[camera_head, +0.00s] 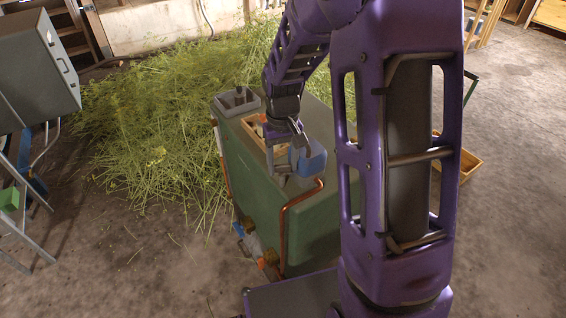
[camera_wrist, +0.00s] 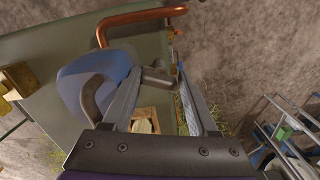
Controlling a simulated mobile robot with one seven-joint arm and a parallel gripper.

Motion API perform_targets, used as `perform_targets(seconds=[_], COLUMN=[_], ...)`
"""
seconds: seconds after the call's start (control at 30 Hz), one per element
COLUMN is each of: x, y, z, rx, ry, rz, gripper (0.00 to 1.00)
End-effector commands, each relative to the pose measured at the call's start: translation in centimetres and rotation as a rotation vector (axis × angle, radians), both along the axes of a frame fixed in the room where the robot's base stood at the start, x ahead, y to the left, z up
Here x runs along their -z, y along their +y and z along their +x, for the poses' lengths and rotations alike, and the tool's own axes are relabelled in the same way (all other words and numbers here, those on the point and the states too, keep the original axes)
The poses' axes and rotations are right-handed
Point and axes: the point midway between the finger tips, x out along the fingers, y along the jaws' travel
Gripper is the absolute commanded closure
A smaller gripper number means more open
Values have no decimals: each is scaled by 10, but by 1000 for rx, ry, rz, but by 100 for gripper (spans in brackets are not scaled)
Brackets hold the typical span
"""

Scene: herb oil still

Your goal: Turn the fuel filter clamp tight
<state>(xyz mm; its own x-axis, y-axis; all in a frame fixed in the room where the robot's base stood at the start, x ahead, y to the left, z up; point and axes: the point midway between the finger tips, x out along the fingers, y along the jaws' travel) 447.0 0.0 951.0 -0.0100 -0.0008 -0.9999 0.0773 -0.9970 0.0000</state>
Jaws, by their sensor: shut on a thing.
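A rounded blue body (camera_wrist: 85,80), seemingly the fuel filter, sits at the top of the green housing. It also shows in the head view (camera_head: 312,158), just right of my fingers. A grey lever-like piece (camera_wrist: 160,77), seemingly part of the clamp, lies between my fingertips in the wrist view. Another grey arm (camera_wrist: 92,95) crosses the blue body. My gripper (camera_head: 284,172) reaches down over the housing and is shut on the grey piece, which spans the gap between the fingers. In the head view my fingers hide most of the clamp, and its tightness cannot be seen.
The green housing (camera_head: 310,230) has a copper pipe (camera_head: 288,225) bending close to the blue body. A wooden box (camera_head: 255,132) and a grey tray (camera_head: 237,102) are on its top. Cut herbs (camera_head: 150,130) lie behind and left. A grey cabinet (camera_head: 40,65) stands far left.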

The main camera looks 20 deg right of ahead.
Motion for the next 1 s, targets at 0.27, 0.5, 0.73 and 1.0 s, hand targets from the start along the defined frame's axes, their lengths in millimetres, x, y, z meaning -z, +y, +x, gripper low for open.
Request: perform_targets(seconds=[0.27,0.5,0.73,1.0], x=[-4,-4,-11,-33], y=[0,-1,0,-1], z=[9,9,5,4], rx=[-3,-1,-2,0], ry=[-27,-27,-15,-15], rz=[1,-1,0,-1], gripper=[12,12,12,12])
